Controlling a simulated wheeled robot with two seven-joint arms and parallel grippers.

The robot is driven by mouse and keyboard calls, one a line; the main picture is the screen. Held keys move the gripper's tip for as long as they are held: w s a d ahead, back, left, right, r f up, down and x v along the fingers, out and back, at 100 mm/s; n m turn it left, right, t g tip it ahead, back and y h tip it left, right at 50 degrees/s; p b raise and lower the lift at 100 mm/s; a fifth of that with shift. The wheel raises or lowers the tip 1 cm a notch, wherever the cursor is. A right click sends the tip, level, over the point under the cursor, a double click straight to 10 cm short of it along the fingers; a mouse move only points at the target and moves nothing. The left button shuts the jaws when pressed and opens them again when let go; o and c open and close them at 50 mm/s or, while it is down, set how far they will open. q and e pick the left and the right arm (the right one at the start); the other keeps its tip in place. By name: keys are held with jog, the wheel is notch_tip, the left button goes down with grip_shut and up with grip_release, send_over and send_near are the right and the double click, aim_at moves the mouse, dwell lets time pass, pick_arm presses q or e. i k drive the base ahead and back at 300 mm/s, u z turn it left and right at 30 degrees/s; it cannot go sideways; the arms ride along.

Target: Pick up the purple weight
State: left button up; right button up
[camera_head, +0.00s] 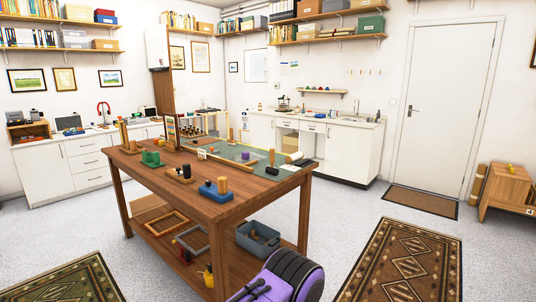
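A small purple block (245,155), which looks like the purple weight, sits on the green mat (228,152) on the wooden worktable (208,205). It is towards the far side of the tabletop, and its exact shape is too small to tell. Neither of my grippers is in view, and nothing is seen touching the purple block.
A grey bin (258,238) and frames lie on the lower shelf. Carpet right of the table is clear, with a patterned rug (405,262).

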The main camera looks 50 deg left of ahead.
aim_at(246, 154)
jog(key=u, duration=0.35)
jog(key=i, duration=1.15)
jog(key=u, duration=0.65)
